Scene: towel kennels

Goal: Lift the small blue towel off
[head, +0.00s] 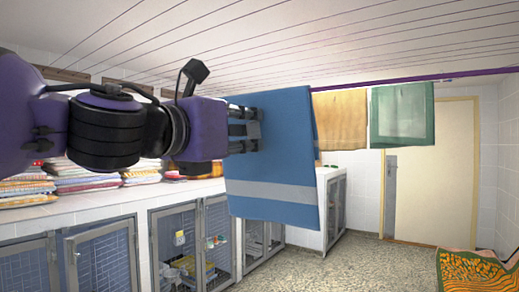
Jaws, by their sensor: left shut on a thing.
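The small blue towel (285,145) hangs in the middle of the head view, with a pale grey stripe near its lower edge. My left gripper (250,130) comes in from the left and is shut on the towel's left side. The purple rail (440,77) runs from the right edge to behind the towel's upper right. Whether the towel touches the rail cannot be told. My right gripper is not in view.
A tan towel (340,122) and a green towel (402,115) hang on the rail to the right. Folded towels (90,176) lie on a white counter above wire-doored kennels (103,262). A patterned orange cloth (472,272) is at lower right. The floor between is clear.

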